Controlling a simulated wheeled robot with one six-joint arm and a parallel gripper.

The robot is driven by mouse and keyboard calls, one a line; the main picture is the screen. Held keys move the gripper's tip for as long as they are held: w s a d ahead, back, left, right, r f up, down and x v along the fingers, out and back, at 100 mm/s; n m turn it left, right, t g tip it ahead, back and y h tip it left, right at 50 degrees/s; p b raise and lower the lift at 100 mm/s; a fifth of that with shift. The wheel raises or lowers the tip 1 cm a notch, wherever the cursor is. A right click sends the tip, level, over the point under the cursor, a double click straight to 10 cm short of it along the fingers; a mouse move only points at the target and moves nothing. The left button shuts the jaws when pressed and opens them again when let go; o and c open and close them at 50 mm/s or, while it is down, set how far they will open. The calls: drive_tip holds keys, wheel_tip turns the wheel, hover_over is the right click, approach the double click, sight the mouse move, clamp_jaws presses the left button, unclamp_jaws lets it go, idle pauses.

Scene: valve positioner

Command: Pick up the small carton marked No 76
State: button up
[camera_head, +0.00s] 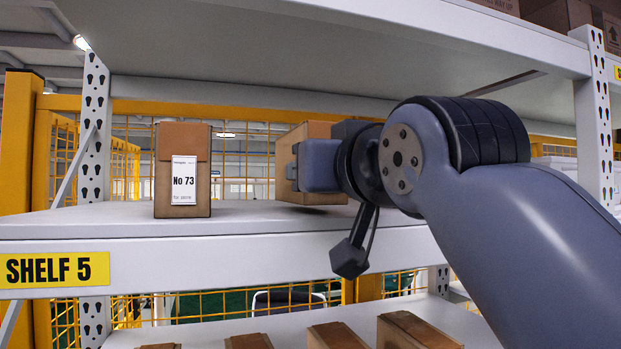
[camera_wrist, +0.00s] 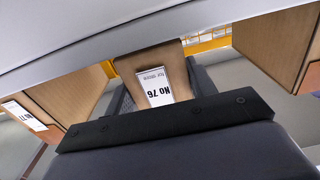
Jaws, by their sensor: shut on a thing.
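The small carton marked No 76 (camera_wrist: 160,60) is brown, with a white label that reads upside down in the wrist view. My gripper (camera_wrist: 163,88) is shut on it, with dark fingers along both its sides. In the head view the carton (camera_head: 295,155) shows behind my gripper (camera_head: 318,165), which hides much of it, including its label. Its lower edge looks raised clear of the shelf board and slightly tilted.
A carton marked No 73 (camera_head: 182,170) stands upright on shelf 5 (camera_head: 100,222), left of my gripper with a gap. The wrist view shows a carton (camera_wrist: 75,95) on the left and another (camera_wrist: 275,45) on the right. A shelf board (camera_head: 330,50) lies overhead. More cartons (camera_head: 335,336) stand below.

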sight(323, 124)
wheel_tip(323, 124, up, 9)
drive_tip(key=shift+f, duration=0.1)
idle(0.5)
